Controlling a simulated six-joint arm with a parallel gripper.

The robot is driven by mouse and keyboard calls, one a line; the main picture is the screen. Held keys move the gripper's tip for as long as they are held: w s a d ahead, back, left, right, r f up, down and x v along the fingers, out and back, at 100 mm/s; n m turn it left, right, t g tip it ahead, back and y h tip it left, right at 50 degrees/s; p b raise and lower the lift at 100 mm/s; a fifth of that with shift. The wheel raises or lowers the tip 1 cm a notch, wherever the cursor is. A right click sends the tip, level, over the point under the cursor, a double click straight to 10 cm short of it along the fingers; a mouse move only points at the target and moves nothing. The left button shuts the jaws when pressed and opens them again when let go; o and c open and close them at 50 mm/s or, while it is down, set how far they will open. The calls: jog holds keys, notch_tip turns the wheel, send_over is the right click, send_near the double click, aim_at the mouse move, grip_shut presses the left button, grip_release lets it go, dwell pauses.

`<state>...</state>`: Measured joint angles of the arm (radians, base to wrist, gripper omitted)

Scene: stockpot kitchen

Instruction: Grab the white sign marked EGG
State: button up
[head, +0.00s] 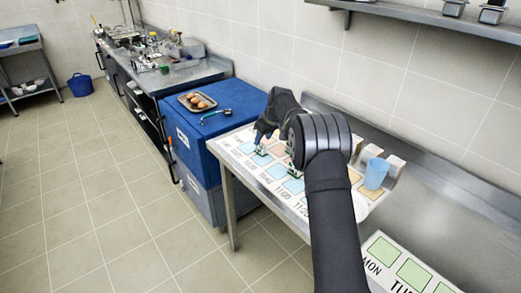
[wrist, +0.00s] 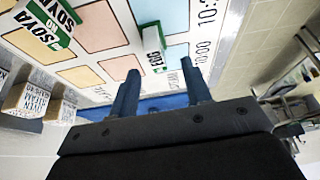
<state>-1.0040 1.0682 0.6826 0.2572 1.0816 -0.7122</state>
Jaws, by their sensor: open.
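The white EGG sign (wrist: 153,40), with a green base or edge, stands on a coloured square of the printed board in the wrist view. My gripper (wrist: 160,70) is open and empty, and the sign shows just beyond its fingertips, roughly in line with the gap. In the head view my gripper (head: 262,133) is low over the far end of the board (head: 322,183), with a small green-and-white sign (head: 261,150) right by its fingertips. I cannot read that sign there. Contact is not visible.
A white SOYA sign (wrist: 52,33) stands on a neighbouring part of the board. White boxes (wrist: 25,98) with lettering are at its side. A blue cup (head: 375,174) stands near the wall. A blue cabinet (head: 215,127) with a tray of eggs (head: 197,101) adjoins the table.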

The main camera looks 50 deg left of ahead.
aim_at(262, 145)
jog(key=shift+w+d+x, duration=0.15)
jog(key=shift+x, duration=1.45)
jog(key=shift+w+d+x, duration=0.1)
jog(key=shift+d+x, duration=0.05)
jog(key=shift+x, duration=1.4)
jog(key=shift+f, duration=0.1)
grip_shut()
